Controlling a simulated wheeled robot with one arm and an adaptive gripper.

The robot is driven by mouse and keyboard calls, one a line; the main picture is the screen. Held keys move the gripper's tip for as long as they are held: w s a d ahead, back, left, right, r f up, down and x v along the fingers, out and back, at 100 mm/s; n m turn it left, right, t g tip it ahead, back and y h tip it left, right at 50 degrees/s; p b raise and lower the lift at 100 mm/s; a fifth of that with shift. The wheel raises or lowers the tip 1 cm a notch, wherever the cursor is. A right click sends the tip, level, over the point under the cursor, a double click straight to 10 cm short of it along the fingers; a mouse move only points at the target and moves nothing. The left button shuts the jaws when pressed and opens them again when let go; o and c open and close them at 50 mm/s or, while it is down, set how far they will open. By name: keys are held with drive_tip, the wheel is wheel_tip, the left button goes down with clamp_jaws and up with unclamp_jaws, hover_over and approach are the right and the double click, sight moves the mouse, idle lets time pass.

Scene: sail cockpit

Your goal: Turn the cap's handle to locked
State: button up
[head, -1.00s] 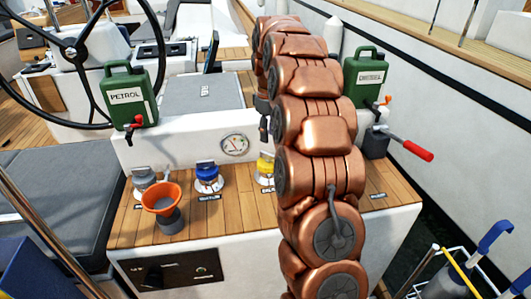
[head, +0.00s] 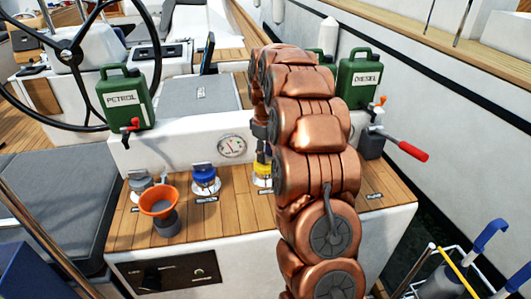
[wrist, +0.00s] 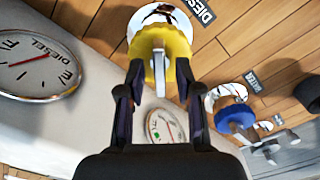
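A yellow cap (wrist: 165,45) sits on its deck fitting by a DIESEL label (wrist: 199,8) in the wrist view. A pale upright handle (wrist: 159,72) stands up from it. My gripper (wrist: 159,70) is open, with one dark finger on each side of the handle; I see gaps between the fingers and the handle. In the head view my gripper (head: 261,140) is just above the yellow cap (head: 262,172), which my copper arm partly hides.
A blue cap (head: 205,177), a grey cap (head: 140,182) and an orange funnel (head: 159,203) stand to the left on the wooden ledge. The upright panel holds a gauge (head: 231,147). PETROL (head: 124,97) and DIESEL (head: 359,82) cans and a red-handled lever (head: 410,151) stand behind.

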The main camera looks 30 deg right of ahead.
clamp_jaws()
drive_tip(key=shift+m, duration=0.3)
drive_tip(key=m+b, duration=0.1)
drive_tip(key=m, duration=0.5)
drive_tip(key=shift+b, duration=0.3)
drive_tip(key=m, duration=0.5)
drive_tip(key=shift+m+b, duration=0.3)
drive_tip(key=shift+b, duration=0.1)
drive_tip(key=m, duration=0.5)
drive_tip(key=shift+m, duration=0.3)
drive_tip(key=shift+o, duration=0.7)
unclamp_jaws()
